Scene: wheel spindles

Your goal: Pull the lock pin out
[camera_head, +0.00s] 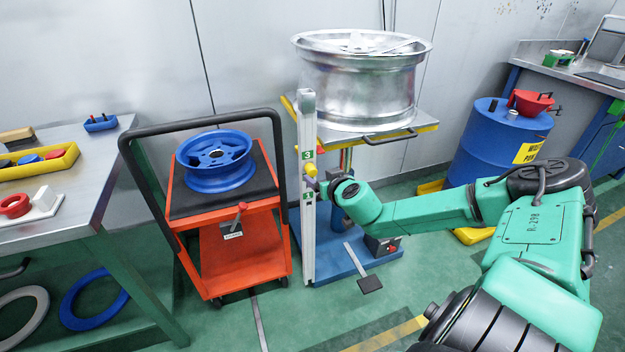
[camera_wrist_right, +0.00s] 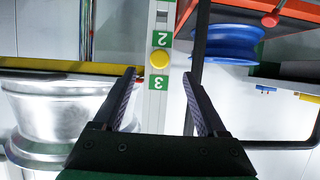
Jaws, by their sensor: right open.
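The lock pin has a round yellow knob (camera_head: 310,169) and sits in the upright silver post (camera_head: 307,240) of the lift stand. In the right wrist view the knob (camera_wrist_right: 159,60) lies between the green labels 2 and 3, which appear upside down. My right gripper (camera_head: 318,184) is close to the post just below the knob in the head view. In the wrist view its two fingers (camera_wrist_right: 159,78) are apart, with the knob seen between and slightly beyond their tips. Nothing is held. My left gripper is not in view.
A large silver wheel (camera_head: 358,90) rests on the lift platform (camera_head: 372,138) beside the post. An orange cart (camera_head: 245,245) with a blue wheel (camera_head: 215,162) stands left. A workbench (camera_head: 90,165) is at far left, a blue drum (camera_head: 490,140) at right.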

